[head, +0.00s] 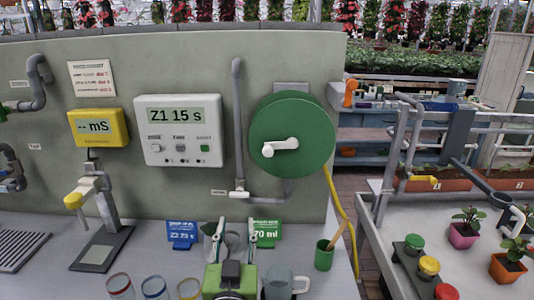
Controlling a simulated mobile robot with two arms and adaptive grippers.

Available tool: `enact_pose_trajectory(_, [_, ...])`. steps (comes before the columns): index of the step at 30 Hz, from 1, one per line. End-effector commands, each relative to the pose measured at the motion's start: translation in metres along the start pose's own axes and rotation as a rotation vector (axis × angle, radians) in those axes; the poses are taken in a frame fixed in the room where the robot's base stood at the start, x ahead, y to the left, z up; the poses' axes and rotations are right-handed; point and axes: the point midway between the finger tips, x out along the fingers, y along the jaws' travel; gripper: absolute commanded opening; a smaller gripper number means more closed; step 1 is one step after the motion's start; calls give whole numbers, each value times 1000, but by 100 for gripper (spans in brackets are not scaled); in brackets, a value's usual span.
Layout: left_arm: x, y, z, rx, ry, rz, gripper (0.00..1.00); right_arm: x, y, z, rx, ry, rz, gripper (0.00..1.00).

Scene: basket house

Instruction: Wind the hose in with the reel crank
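The green hose reel (312,125) is mounted on the grey-green wall panel, right of centre. Its white crank (284,146) lies across the disc, pointing left, with a knob at its left end. The yellow hose (342,215) hangs from the right side of the reel and runs down past the counter's right edge; its end is not seen. My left gripper (236,232) is low in the picture, over the counter, below and left of the reel. Its two fingers stand apart, and it is clear of the crank. My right gripper is not in view.
A grey pipe with a white valve (238,193) runs just left of the reel. A green cup (324,254), a grey mug (279,284) and several glasses (154,287) stand on the counter. A table (385,235) with potted plants is at right.

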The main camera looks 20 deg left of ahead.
Motion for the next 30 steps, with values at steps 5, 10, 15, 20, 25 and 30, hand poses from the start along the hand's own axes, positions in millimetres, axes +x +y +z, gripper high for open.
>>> enact_pose_trajectory(5, [8,41,-67,-14,238,88,35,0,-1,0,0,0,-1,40])
enact_pose_trajectory(10, [11,54,-86,-13,298,121,35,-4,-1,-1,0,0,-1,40])
enact_pose_trajectory(15, [32,56,-97,-10,299,120,35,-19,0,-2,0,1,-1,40])
enact_pose_trajectory(20, [65,60,-108,-10,298,119,35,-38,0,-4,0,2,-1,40])
enact_pose_trajectory(25, [99,64,-117,-8,298,119,35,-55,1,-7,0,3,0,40])
enact_pose_trajectory(30, [124,67,-122,-9,296,118,35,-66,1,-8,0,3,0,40])
